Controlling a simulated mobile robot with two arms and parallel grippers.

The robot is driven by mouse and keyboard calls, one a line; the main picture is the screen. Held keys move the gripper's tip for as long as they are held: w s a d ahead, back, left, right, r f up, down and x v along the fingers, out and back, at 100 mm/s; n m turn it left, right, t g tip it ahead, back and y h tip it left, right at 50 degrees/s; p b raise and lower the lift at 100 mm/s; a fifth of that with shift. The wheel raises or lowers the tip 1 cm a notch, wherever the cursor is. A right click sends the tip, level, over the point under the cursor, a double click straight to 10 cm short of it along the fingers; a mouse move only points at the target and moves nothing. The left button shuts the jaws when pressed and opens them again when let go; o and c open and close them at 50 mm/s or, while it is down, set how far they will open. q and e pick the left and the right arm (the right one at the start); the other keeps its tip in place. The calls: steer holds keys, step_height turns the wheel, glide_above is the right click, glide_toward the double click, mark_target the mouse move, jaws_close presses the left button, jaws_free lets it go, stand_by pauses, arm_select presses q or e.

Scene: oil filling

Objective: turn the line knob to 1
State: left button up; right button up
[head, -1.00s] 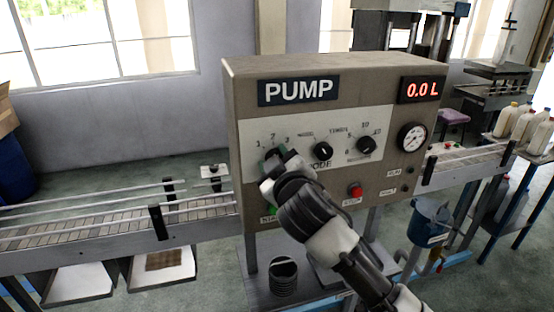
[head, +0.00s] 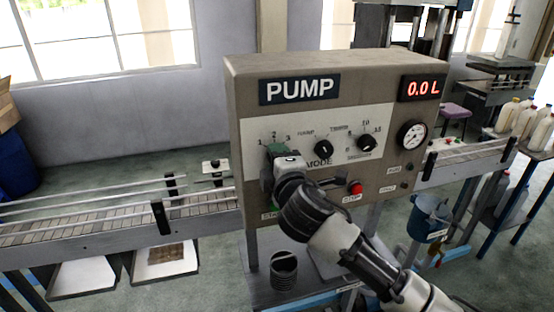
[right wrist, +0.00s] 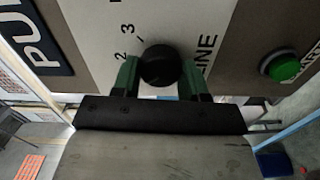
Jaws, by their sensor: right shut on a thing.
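The pump panel (head: 330,150) has a row of black knobs. The line knob (right wrist: 160,66) is round and black in the right wrist view, beside the word LINE (right wrist: 205,58) and the printed 2 and 3. The 1 is out of sight there, but it shows left of the 2 in the head view. My right gripper (right wrist: 160,84) has its two green fingers on either side of the line knob, shut on it. In the head view the gripper (head: 275,160) covers that knob. I cannot tell which number the knob points to. My left gripper is out of view.
To the right are the mode knob (head: 323,149), another knob (head: 367,143), a red stop button (head: 355,188) and a gauge (head: 411,135). The display (head: 422,88) reads 0.0 L. A green button (right wrist: 285,67) sits near the line knob. A conveyor (head: 120,222) runs left.

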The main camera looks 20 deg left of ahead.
steer(key=shift+f+n, duration=0.1)
steer(key=shift+n, duration=0.4)
steer(key=o, duration=0.9)
steer(key=shift+b+v, duration=2.3)
steer(key=shift+v, duration=3.1)
